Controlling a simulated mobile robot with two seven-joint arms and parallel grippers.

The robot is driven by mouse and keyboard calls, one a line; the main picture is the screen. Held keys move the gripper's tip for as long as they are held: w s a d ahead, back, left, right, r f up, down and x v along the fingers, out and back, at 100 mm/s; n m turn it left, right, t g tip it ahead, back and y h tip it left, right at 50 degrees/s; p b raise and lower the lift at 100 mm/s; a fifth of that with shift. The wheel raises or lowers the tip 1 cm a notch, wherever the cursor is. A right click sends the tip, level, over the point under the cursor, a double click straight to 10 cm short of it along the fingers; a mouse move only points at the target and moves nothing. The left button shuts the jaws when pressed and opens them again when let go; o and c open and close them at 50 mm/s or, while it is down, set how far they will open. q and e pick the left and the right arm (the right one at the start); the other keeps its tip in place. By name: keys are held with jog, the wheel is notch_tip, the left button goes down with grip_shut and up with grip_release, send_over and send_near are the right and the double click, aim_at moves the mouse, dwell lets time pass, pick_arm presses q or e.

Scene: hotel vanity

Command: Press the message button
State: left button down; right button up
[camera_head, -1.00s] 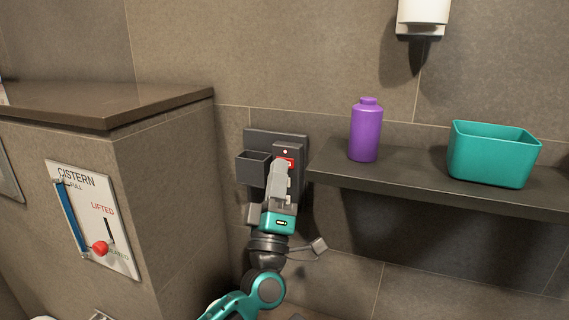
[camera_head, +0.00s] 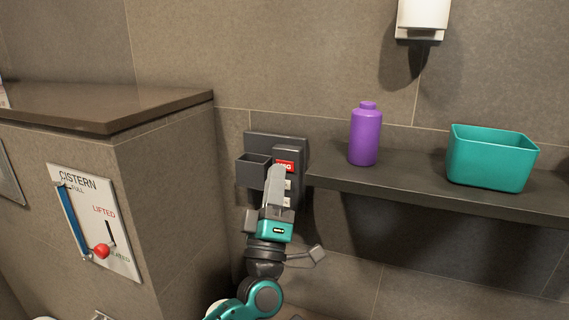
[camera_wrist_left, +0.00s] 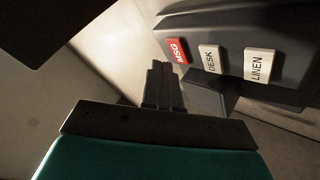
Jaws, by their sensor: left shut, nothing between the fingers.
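The red message button (camera_head: 285,166), marked MSG, is on a dark grey wall panel (camera_head: 262,138). It also shows in the left wrist view (camera_wrist_left: 178,50), beside the white DESK button (camera_wrist_left: 210,58) and the white LINEN button (camera_wrist_left: 259,64). My left gripper (camera_head: 277,170) is shut and empty, its tips just below and left of the red button in the head view. In the left wrist view its fingers (camera_wrist_left: 158,68) appear apart from the button. The fingers partly hide the panel in the head view. My right gripper is not in view.
An open grey holder (camera_head: 252,172) juts out left of the buttons. A shelf (camera_head: 410,186) to the right bears a purple bottle (camera_head: 365,135) and a teal bin (camera_head: 490,160). A tiled block with a cistern panel (camera_head: 95,220) stands at left.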

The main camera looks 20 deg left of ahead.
pick_arm(q)
jog(key=s+p, duration=0.1)
jog(key=s, duration=0.4)
jog(key=shift+d+p, duration=0.15)
jog(key=shift+p, duration=0.25)
dwell(0.6)
